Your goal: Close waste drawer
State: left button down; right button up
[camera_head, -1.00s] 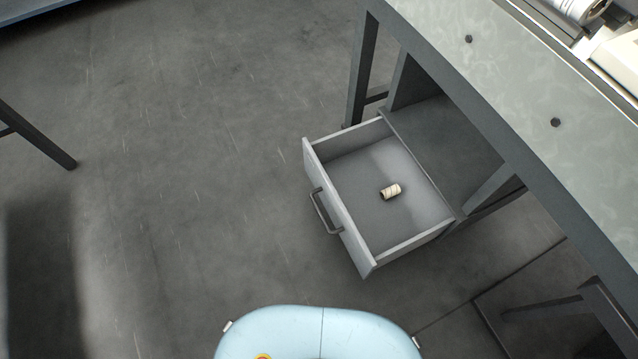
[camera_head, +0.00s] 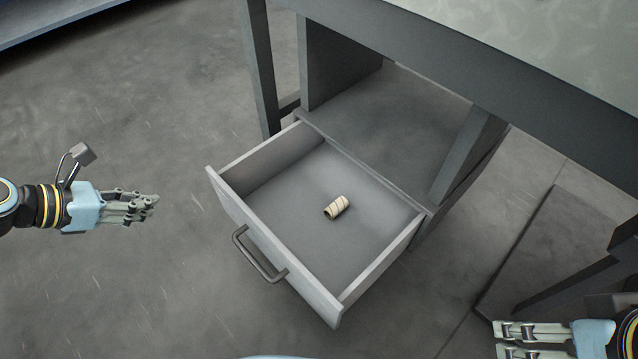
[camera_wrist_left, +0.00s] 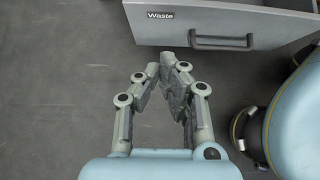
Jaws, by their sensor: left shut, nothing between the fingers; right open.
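The waste drawer (camera_head: 275,255) stands pulled out of its cabinet under the table, with a dark bar handle (camera_head: 258,257) on its front. A small cream roll with brown stripes (camera_head: 337,207) lies on the drawer floor. In the left wrist view the drawer front (camera_wrist_left: 275,30) carries a "Waste" label (camera_wrist_left: 160,15) beside its handle (camera_wrist_left: 222,42). My left gripper (camera_head: 155,201) is shut and empty, left of the drawer and apart from it; it also shows in the left wrist view (camera_wrist_left: 172,58). My right gripper (camera_head: 497,340) is open and empty at the lower right, apart from the drawer.
The table (camera_head: 420,40) spans the top right above the cabinet (camera_head: 385,115). Table legs (camera_head: 258,70) stand left of the cabinet and at the right edge. The floor (camera_head: 130,120) left of the drawer is clear.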

pick_arm(q)
jog(key=f, duration=0.1)
jog(key=b, duration=0.6)
send_near(222, 192)
jog(key=x, duration=0.5)
jog(key=shift+s+a+f, duration=0.1)
jog(key=shift+s+f, duration=0.05)
jog(key=shift+s, duration=0.05)
jog(key=shift+w, duration=0.15)
pick_arm(e)
notch_tip(222, 192, down, 6)
jog(key=w+t, duration=0.2)
jog(key=t, duration=0.3)
jog(key=shift+w+a+f, duration=0.15)
jog(key=shift+w+a, duration=0.2)
jog(key=shift+a, duration=0.1)
